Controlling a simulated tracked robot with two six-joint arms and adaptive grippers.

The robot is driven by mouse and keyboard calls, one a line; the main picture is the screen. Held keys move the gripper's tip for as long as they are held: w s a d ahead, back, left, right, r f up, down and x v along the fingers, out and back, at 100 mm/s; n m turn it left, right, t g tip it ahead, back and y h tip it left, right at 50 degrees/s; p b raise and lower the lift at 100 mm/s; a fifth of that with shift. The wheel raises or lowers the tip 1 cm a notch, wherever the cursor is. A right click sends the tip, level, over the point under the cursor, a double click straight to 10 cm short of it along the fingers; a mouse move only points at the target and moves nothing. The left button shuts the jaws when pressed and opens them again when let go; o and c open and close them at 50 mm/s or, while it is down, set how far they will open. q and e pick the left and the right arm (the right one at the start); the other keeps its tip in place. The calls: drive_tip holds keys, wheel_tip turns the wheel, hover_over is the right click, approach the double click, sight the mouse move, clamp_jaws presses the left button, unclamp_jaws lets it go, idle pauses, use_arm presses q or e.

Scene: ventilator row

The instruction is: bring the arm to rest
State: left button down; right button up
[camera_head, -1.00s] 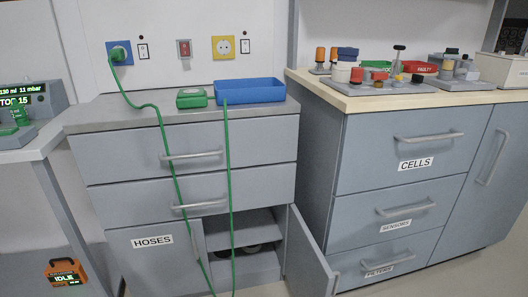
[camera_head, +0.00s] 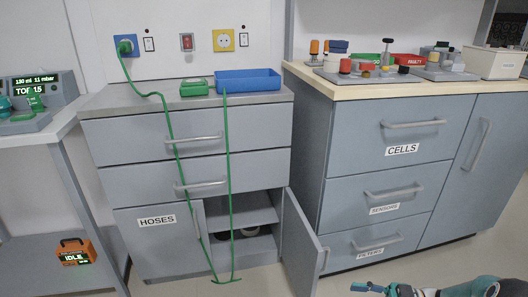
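My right arm comes in at the bottom right corner, and its gripper (camera_head: 370,287) is low in front of the grey cabinets, near the lower picture edge. The gripper is small and seen side-on, so I cannot tell whether its fingers are open or shut. I see nothing held in it. It is apart from the open cabinet door (camera_head: 302,250) to its left. My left gripper is not in view.
A green cable (camera_head: 168,130) hangs from the blue socket (camera_head: 125,46) down to the floor. A blue tray (camera_head: 248,80) and a green box (camera_head: 194,87) stand on the grey cabinet. An orange device (camera_head: 75,252) marked IDLE is at lower left.

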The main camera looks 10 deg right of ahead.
drive_tip(key=w+a+r+m+t+h+p, duration=0.15)
drive_tip(key=w+a+m+t, duration=0.35)
drive_tip(key=a, duration=0.7)
drive_tip(key=w+a+m+h, duration=0.25)
drive_tip(key=w+a, duration=0.35)
drive_tip(key=a, duration=0.6)
drive_tip(key=s+a+f+m+g+h, duration=0.2)
drive_tip(key=s+f+m+g+h, duration=0.4)
drive_tip(key=s+f, duration=0.6)
drive_tip(key=s+d+f+m+g+h, duration=0.1)
drive_tip(key=s+f+m+g+h, duration=0.15)
drive_tip(key=s, duration=0.35)
drive_tip(key=s+d+f+m+g+h, duration=0.1)
drive_tip(key=s+d+f+g, duration=0.1)
drive_tip(key=s+f, duration=0.3)
wheel_tip(320, 180, up, 39)
drive_tip(key=s+p, duration=0.2)
drive_tip(key=p, duration=3.6)
drive_tip(key=shift+n+g, duration=0.35)
drive_tip(key=shift+n, duration=0.05)
drive_tip(key=shift+w+f, duration=0.1)
drive_tip(key=shift+f, duration=0.1)
drive_tip(key=shift+a, duration=0.15)
